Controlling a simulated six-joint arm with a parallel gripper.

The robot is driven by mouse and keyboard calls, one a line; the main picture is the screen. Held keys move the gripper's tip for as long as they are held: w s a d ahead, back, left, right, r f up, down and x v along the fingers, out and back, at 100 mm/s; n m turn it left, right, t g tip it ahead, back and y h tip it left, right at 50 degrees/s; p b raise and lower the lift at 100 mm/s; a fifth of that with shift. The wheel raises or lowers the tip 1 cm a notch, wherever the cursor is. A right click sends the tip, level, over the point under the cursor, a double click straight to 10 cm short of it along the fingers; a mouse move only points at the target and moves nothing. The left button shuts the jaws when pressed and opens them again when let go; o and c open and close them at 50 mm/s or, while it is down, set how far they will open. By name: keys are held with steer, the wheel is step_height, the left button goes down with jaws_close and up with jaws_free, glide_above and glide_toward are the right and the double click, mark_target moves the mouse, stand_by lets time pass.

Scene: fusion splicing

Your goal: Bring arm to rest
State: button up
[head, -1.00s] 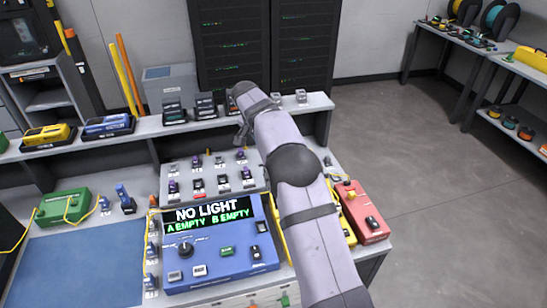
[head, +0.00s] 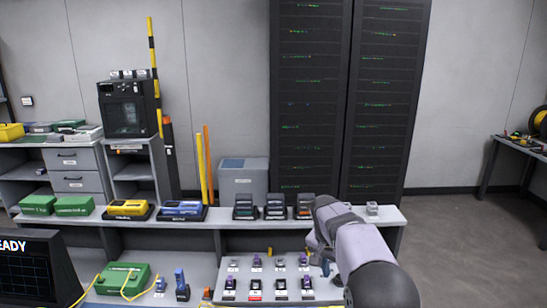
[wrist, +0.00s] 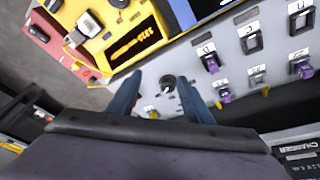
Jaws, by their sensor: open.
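My arm reaches in from the lower right of the head view, over the right end of the bench. My gripper (head: 322,256) hangs above the right side of the grey connector panel (head: 240,274), partly hidden by my own arm. In the wrist view my gripper (wrist: 165,95) shows two dark blue fingers spread apart with nothing held between them. Below and between them are a round black knob or socket and the grey panel surface.
A yellow device (wrist: 130,40) and a red box (wrist: 42,42) lie near the gripper. Several purple-tipped connectors (wrist: 210,62) stand on the panel. A shelf (head: 395,216) with chargers and a grey bin (head: 243,180) runs behind. Open floor (head: 460,240) is at the right.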

steer(key=s+a+f+n+y, duration=0.1)
steer(key=s+f+n, duration=0.1)
steer(key=s, duration=0.9)
steer(key=s+a+f+n+g+y, duration=0.1)
steer(key=s+f+n, duration=0.1)
steer(key=s, duration=0.9)
steer(key=s+a+f+n+g, duration=0.1)
steer(key=s+n, duration=0.3)
steer(key=s, duration=0.8)
steer(key=shift+a+f+y, duration=0.35)
steer(key=shift+f+y, duration=0.05)
steer(key=shift+f, duration=0.4)
